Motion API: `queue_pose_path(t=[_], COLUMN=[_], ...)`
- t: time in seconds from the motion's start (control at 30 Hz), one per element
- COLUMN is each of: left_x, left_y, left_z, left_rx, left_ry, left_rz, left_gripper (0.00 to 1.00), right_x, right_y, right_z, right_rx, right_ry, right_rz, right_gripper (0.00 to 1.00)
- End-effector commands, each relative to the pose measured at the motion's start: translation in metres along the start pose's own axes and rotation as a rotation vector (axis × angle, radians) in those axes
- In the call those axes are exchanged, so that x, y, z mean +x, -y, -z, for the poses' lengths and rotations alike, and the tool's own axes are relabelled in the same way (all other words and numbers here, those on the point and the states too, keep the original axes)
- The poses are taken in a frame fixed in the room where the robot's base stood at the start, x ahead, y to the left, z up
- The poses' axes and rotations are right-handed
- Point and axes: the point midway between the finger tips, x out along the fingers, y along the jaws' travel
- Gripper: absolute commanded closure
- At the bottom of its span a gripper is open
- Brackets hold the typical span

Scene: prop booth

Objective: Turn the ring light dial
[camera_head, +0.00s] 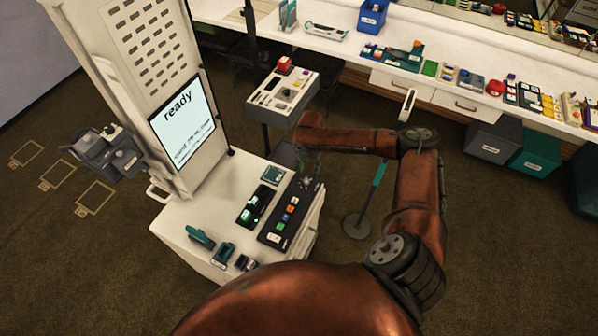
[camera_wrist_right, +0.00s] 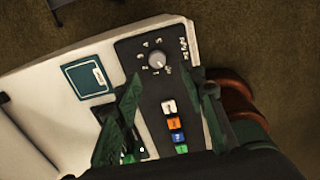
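The dial (camera_wrist_right: 157,60) is a round grey knob with marks around it, at the far end of a black control panel (camera_wrist_right: 150,90) in the right wrist view. The panel also shows in the head view (camera_head: 270,237), on the white booth counter; there the dial is hard to make out near my gripper. My right gripper (camera_head: 309,165) is over the panel's far end. In the right wrist view its two green fingers (camera_wrist_right: 166,82) are spread apart with nothing between them, pointing toward the dial and apart from it. My left gripper is not in view.
Colored buttons (camera_wrist_right: 174,124) line the panel. A dark square pad (camera_wrist_right: 88,76) and a second black panel (camera_head: 256,206) lie beside it. A screen reading "ready" (camera_head: 183,122) stands behind. Teal-grey devices (camera_head: 201,238) sit at the counter's near edge. A small white table (camera_head: 262,108) stands beyond.

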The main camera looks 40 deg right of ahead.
Motion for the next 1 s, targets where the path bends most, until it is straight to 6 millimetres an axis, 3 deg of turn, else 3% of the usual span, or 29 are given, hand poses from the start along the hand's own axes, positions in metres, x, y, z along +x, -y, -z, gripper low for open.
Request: queue_pose_path(t=[0.17,0.33,0.47,0.6,0.83,1.0], left_x=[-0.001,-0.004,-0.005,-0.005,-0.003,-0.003], left_y=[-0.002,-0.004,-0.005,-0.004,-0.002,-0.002], left_z=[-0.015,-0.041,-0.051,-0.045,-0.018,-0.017], left_rx=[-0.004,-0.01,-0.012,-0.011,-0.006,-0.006], left_ry=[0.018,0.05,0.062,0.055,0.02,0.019], left_rz=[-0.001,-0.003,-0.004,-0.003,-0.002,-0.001], left_gripper=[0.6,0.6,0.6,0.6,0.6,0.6], right_x=[0.014,0.041,0.06,0.073,0.077,0.077], right_y=[-0.003,-0.006,-0.006,-0.005,-0.005,-0.004], right_z=[0.002,0.003,0.003,0.002,0.001,0.001], right_rx=[-0.005,-0.009,-0.009,-0.007,-0.007,-0.006], right_ry=[-0.002,-0.001,-0.001,-0.001,0.0,0.0], right_rz=[0.003,0.002,0.001,0.001,0.0,0.0], right_gripper=[0.62,0.62,0.62,0.62,0.62,0.65])
